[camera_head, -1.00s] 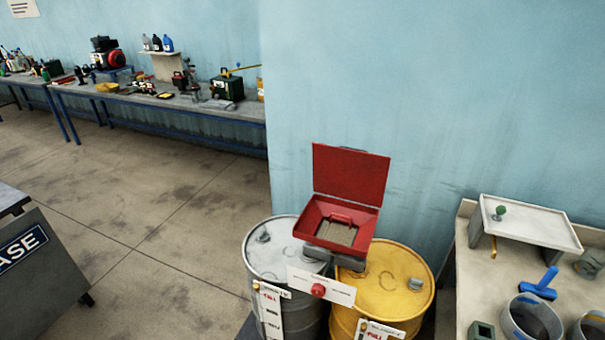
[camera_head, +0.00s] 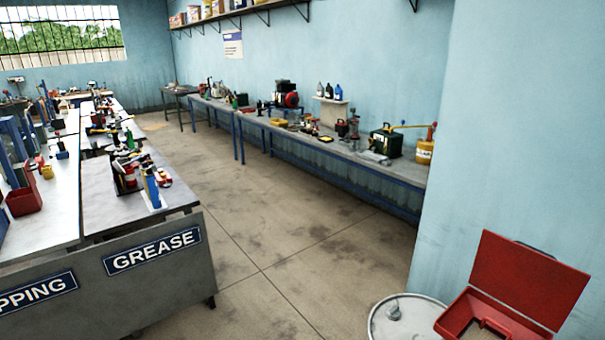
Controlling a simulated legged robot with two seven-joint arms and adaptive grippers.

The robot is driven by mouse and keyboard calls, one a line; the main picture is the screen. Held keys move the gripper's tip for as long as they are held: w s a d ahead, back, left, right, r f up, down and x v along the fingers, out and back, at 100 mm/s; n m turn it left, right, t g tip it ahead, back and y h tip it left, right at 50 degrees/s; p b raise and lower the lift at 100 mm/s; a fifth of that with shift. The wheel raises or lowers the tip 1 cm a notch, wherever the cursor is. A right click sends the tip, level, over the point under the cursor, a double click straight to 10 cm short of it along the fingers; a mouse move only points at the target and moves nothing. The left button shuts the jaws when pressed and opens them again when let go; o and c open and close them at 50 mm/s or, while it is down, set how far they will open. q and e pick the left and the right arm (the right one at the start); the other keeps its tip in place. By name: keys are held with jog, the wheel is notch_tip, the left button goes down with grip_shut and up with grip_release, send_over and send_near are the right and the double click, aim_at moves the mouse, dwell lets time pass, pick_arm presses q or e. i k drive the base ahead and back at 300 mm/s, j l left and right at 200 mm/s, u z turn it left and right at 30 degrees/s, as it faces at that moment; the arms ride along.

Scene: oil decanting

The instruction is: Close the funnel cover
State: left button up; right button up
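The red funnel (camera_head: 459,315) is at the bottom right of the head view, partly cut off by the lower edge. Its red cover (camera_head: 530,279) is open and stands up, leaning back toward the blue wall. A grey drum (camera_head: 414,313) with a small cap on its lid is left of the funnel, and only its top shows. Neither of my grippers is in view.
A grey bench with a GREASE sign (camera_head: 153,250) stands at the left, with tools on it. A long workbench (camera_head: 330,150) runs along the back wall. A blue wall corner (camera_head: 440,150) rises behind the drum. The concrete floor (camera_head: 270,240) between is clear.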

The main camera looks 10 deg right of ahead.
aim_at(528, 280)
jog(key=i+j+u, duration=0.15)
jog(key=i+u, duration=0.2)
jog(key=i, duration=0.6)
jog(key=i+l+u, duration=0.1)
jog(key=i+u, duration=0.25)
jog(key=i, duration=0.6)
jog(key=i+z, duration=0.7)
jog(key=i+j+z, duration=0.15)
jog(key=i+z, duration=0.25)
jog(key=i+l+z, duration=0.2)
jog(key=z, duration=0.3)
jog(key=i+z, duration=0.75)
jog(key=z, duration=0.2)
jog(key=i+z, duration=0.2)
jog(key=i, duration=1.7)
jog(key=i+z, duration=0.15)
jog(key=z, duration=0.25)
jog(key=i+j+z, duration=0.1)
jog(key=z, duration=0.3)
jog(key=i+j+z, duration=0.15)
jog(key=z, duration=0.2)
jog(key=i+j+z, duration=0.2)
jog(key=z, duration=2.25)
